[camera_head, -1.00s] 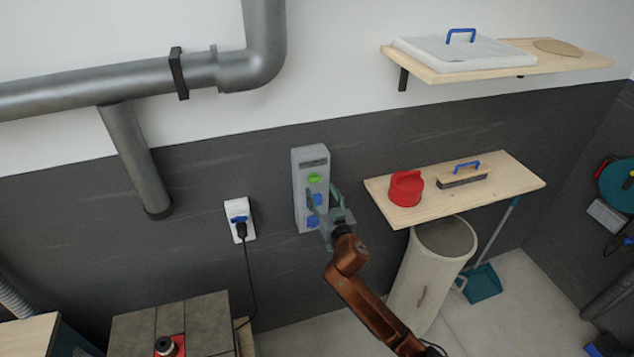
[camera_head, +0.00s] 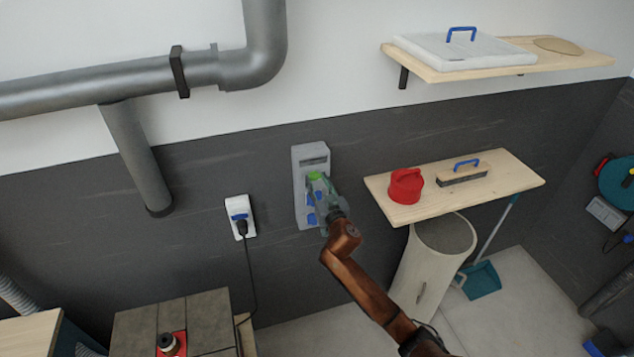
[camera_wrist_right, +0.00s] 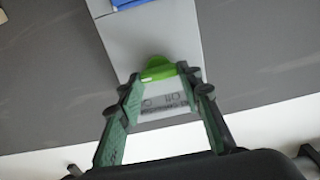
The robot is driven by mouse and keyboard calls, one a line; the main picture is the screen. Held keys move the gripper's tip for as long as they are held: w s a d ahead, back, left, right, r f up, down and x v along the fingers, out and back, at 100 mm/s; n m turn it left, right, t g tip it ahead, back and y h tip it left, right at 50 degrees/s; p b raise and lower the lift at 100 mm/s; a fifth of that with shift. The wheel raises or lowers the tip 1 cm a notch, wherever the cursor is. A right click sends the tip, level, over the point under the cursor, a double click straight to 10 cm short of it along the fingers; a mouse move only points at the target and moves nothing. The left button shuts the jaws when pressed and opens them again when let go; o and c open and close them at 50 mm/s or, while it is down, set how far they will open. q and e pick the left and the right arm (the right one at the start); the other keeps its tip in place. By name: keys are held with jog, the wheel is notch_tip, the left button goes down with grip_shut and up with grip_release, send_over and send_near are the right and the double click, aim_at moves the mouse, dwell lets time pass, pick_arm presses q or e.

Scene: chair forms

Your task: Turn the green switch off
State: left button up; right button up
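The green switch (camera_head: 314,175) is on the upper part of a grey wall box (camera_head: 301,158), above blue sockets (camera_head: 311,219). My right gripper (camera_head: 318,185) is in front of the box and partly hides the switch and sockets. In the right wrist view the green switch (camera_wrist_right: 157,68) shows at the tips of my right gripper (camera_wrist_right: 160,76). The fingers are apart, one on each side of the switch. Whether they touch it I cannot tell. My left gripper is not in view.
A wooden shelf (camera_head: 520,178) with a red lid (camera_head: 405,186) and a brush (camera_head: 462,178) is to the right of the box. A white socket with a black plug (camera_head: 241,228) is to the left. A tall bin (camera_head: 415,275) stands below the shelf.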

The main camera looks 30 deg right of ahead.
jog(key=c, duration=0.6)
jog(key=shift+o, duration=0.2)
jog(key=shift+n, duration=0.4)
jog(key=n+p, duration=0.1)
jog(key=n, duration=0.2)
jog(key=n+p, duration=0.1)
jog(key=n, duration=0.3)
jog(key=shift+a+f+n, duration=0.1)
jog(key=shift+a+n, duration=0.05)
jog(key=shift+n, duration=0.15)
jog(key=n+p, duration=0.1)
jog(key=n, duration=0.3)
jog(key=shift+n, duration=0.3)
jog(key=n, duration=0.2)
jog(key=n+p, duration=0.1)
jog(key=n, duration=0.1)
jog(key=shift+a+f+n, duration=0.1)
jog(key=shift+f+n, duration=0.1)
jog(key=shift+n, duration=0.5)
